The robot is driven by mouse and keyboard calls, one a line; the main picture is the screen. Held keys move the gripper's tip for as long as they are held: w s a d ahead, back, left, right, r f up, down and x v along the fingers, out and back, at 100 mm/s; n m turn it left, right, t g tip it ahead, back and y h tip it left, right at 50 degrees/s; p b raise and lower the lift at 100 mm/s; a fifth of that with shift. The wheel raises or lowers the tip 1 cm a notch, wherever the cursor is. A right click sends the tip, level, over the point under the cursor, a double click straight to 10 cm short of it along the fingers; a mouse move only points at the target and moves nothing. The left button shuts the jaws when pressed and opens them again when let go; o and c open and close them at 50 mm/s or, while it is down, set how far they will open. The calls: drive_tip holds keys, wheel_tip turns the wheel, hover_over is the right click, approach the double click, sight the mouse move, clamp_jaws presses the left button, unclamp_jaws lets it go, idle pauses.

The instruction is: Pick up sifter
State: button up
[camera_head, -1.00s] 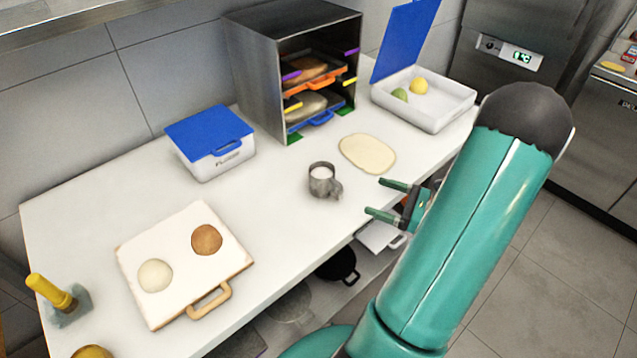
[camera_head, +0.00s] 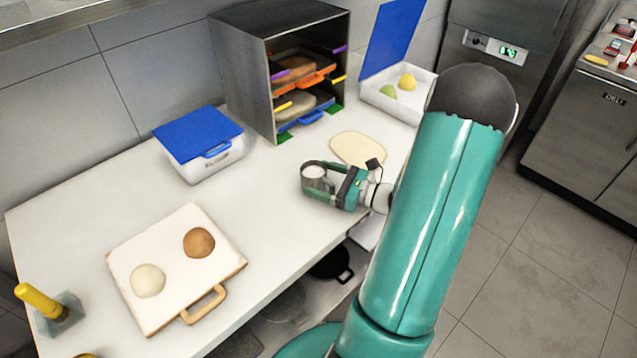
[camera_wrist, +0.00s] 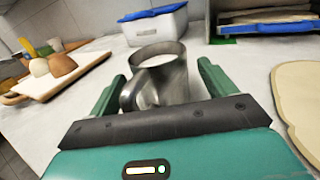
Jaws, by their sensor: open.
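The sifter (camera_head: 314,172) is a small metal cup with a side handle and white contents, standing upright on the white counter (camera_head: 270,215). My gripper (camera_head: 318,181) is at the sifter, with its fingers open on either side of the cup. In the wrist view the sifter (camera_wrist: 163,78) stands between the two green fingers of my gripper (camera_wrist: 158,85), its handle pointing toward me and to the left. Gaps show between the fingers and the cup. In the head view the gripper hides the sifter's lower part and handle.
Flat dough (camera_head: 357,149) lies just behind my gripper. A metal rack (camera_head: 243,80) with trays and a blue-lidded box (camera_head: 205,158) stand behind. A board (camera_head: 190,285) with two dough balls lies at left. The counter between board and sifter is clear.

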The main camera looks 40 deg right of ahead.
drive_tip(key=shift+w+a, duration=0.15)
drive_tip(key=shift+w, duration=0.25)
drive_tip(key=shift+s, duration=0.1)
drive_tip(key=c, duration=1.1)
drive_tip(key=shift+r, duration=0.1)
